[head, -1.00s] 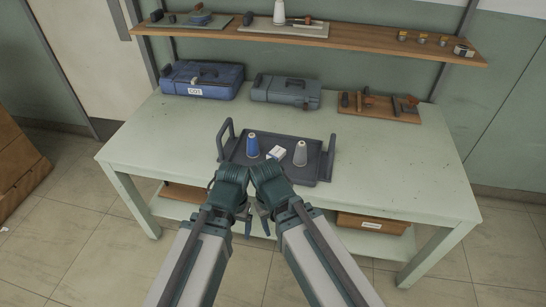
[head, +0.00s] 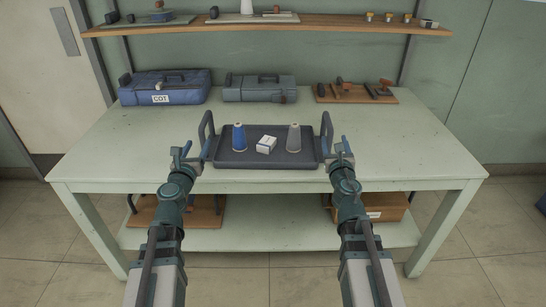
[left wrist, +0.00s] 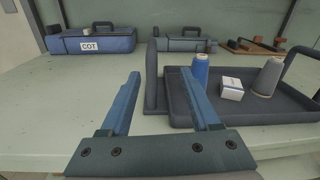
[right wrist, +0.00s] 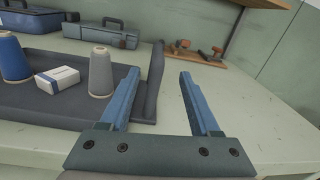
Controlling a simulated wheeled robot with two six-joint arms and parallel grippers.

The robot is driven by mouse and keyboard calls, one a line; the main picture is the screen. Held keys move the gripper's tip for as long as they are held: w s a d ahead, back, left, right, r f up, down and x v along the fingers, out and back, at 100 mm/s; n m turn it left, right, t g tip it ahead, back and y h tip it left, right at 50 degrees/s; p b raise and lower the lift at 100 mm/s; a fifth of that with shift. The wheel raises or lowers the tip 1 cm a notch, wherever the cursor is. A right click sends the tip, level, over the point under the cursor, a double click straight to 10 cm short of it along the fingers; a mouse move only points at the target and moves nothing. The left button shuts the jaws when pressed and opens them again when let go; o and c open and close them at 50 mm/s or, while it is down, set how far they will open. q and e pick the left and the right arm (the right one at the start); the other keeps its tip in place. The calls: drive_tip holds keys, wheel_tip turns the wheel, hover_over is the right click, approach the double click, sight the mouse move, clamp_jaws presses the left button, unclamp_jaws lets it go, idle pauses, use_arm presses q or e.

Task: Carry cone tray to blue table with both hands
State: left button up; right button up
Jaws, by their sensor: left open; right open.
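The dark grey cone tray (head: 265,161) lies flat near the front edge of the pale green table, with an upright handle at each end. On it stand a blue thread cone (head: 239,137), a small white box (head: 266,145) and a grey cone (head: 294,138). My right gripper (head: 337,147) is open beside the right handle (head: 326,131). Neither gripper holds anything. No blue table is clearly identifiable.
A blue case (head: 165,88) and a grey case (head: 260,89) stand at the back of the table, with a wooden tool board (head: 355,93) to their right. A shelf (head: 270,30) hangs above. The table (head: 430,150) is clear at both sides.

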sight(204, 123)
use_arm(q)
drive_tip(key=shift+a+f+n+y, duration=0.1)
drive_tip(key=shift+a+n+y, duration=0.3)
drive_tip(key=shift+a+n, duration=0.25)
use_arm(e)
drive_tip(key=shift+s+f+n, duration=0.1)
drive_tip(key=shift+f+n, duration=0.05)
drive_tip(key=shift+n, duration=0.45)
use_arm(q)
drive_tip(key=shift+w, duration=0.2)
drive_tip(key=w, duration=0.9)
drive_tip(key=w+d, duration=0.1)
drive_tip(key=w, duration=0.3)
drive_tip(key=shift+w, duration=0.3)
use_arm(e)
drive_tip(key=w, duration=1.4)
drive_tip(key=shift+d, duration=0.4)
drive_tip(key=shift+s, duration=0.1)
use_arm(q)
clamp_jaws()
use_arm(e)
clamp_jaws()
drive_tip(key=shift+y, duration=0.3)
